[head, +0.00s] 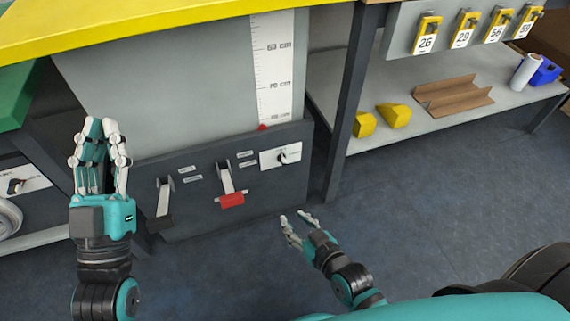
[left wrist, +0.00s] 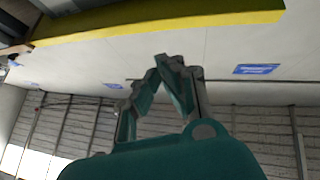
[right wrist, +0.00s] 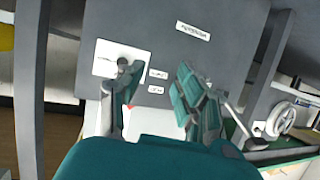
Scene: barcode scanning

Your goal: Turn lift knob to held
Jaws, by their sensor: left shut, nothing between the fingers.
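The lift knob (head: 283,157) is a small dark knob on a white plate (head: 268,160) at the right of the dark lift panel (head: 225,205). In the right wrist view the knob (right wrist: 122,62) shows on its plate, beside the left finger's tip. My right gripper (head: 296,217) is open and empty, low in front of the panel and apart from the knob; its spread fingers also show in the right wrist view (right wrist: 158,78). My left gripper (head: 100,126) is raised left of the panel, shut and empty. The knob's lettering is too small to read.
The panel also carries a black-ended lever (head: 164,200) and a red-ended lever (head: 230,185). A height scale (head: 272,70) stands above. A shelf (head: 345,75) with yellow blocks (head: 395,115) and a cardboard piece (head: 453,94) is at right. The floor in front is clear.

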